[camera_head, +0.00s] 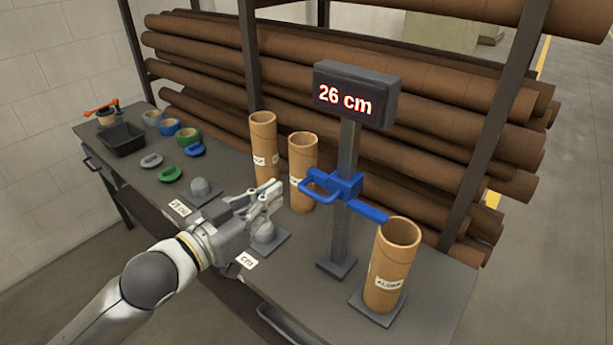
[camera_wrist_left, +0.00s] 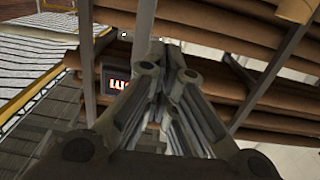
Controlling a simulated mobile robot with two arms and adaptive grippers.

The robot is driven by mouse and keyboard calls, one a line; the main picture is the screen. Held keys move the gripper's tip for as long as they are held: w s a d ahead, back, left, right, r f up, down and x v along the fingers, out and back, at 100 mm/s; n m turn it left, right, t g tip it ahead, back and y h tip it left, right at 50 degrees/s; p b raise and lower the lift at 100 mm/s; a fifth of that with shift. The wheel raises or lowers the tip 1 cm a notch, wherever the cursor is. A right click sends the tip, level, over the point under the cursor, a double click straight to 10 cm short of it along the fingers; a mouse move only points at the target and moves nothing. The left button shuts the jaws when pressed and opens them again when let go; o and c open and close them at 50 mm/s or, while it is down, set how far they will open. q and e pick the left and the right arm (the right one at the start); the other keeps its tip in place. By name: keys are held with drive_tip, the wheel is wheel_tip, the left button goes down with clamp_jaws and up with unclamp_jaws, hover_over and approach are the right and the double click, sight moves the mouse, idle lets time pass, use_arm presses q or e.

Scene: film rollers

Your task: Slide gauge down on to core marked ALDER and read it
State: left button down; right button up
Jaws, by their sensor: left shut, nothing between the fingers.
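The height gauge has a grey post (camera_head: 347,150) with a display (camera_head: 355,95) reading "26 cm". Its blue slider (camera_head: 345,185) has a loop handle (camera_head: 318,186) on the left and a blue arm (camera_head: 368,210) reaching right to the rim of a brown core (camera_head: 392,265). That core stands upright on a square plate; its label is small but appears to read ALDER. I cannot tell whether the arm touches the rim. My left gripper (camera_head: 274,191) is shut and empty, left of the handle and apart from it. The display also shows in the left wrist view (camera_wrist_left: 117,85), beyond the fingers (camera_wrist_left: 168,60).
Two more upright cores, one at the back (camera_head: 264,145) and one nearer (camera_head: 302,170), stand behind my gripper. Grey domes (camera_head: 200,188) on plates with labels sit along the bench (camera_head: 315,305). Long brown rollers (camera_head: 425,120) fill the rack behind.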

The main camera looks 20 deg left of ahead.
use_arm(q)
drive_tip(key=w+d+f+p, duration=0.2)
drive_tip(key=w+d+f, duration=0.1)
drive_tip(key=w, duration=0.6)
drive_tip(key=shift+w+d+f+y, duration=0.15)
drive_tip(key=shift+w+f+y, duration=0.2)
drive_tip(key=shift+f, duration=0.3)
drive_tip(key=shift+f, duration=0.1)
drive_tip(key=shift+f, duration=0.6)
drive_tip(key=shift+p, duration=0.3)
